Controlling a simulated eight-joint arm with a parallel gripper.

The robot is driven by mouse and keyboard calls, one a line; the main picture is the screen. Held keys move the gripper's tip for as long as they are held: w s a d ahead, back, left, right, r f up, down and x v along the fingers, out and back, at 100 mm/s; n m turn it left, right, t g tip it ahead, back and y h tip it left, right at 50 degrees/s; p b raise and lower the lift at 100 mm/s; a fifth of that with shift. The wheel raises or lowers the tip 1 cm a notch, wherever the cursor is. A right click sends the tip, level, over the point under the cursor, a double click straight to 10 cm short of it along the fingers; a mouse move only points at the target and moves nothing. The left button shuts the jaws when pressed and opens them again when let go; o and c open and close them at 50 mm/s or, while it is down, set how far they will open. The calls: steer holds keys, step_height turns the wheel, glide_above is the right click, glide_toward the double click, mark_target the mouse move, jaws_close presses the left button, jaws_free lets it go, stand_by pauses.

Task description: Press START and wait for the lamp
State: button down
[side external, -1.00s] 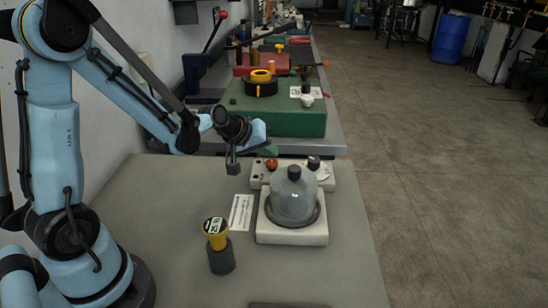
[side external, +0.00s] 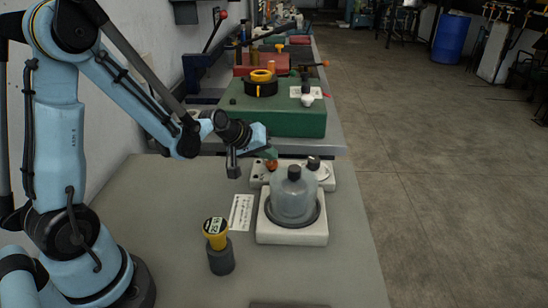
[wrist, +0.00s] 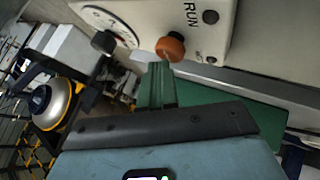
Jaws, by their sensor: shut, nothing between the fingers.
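The white control panel (side external: 258,180) stands behind the glass jar. Its orange-red button (side external: 271,165) shows large in the wrist view (wrist: 171,46). A dial (wrist: 110,25) and a black knob (wrist: 103,41) are to its left there. A dark round lamp (wrist: 210,17) sits beside the word RUN and looks unlit. No START label is readable. My gripper (side external: 270,154) has green fingers, shut and empty, just above the button. In the wrist view the fingertips (wrist: 160,68) overlap the near edge of the button; I cannot tell whether they touch it.
The clear jar (side external: 294,197) with a black knob stands on a white base (side external: 292,237) in front of the panel. A printed card (side external: 241,212) and a yellow-topped gauge (side external: 217,232) are nearer. A green block (side external: 285,122) stands behind.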

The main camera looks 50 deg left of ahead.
mark_target(268, 163)
steer(key=shift+f, duration=0.4)
stand_by(0.3)
steer(key=shift+r, duration=1.05)
steer(key=shift+r, duration=2.5)
steer(key=s+d+r+m+g, duration=0.1)
steer(key=s+d+m, duration=0.3)
steer(key=s, duration=0.4)
steer(key=s+d+m+g, duration=0.1)
steer(key=s+d+m, duration=0.3)
steer(key=s, duration=0.3)
steer(key=shift+s+d+r, duration=0.2)
steer(key=shift+s+r, duration=0.15)
steer(key=shift+r, duration=0.05)
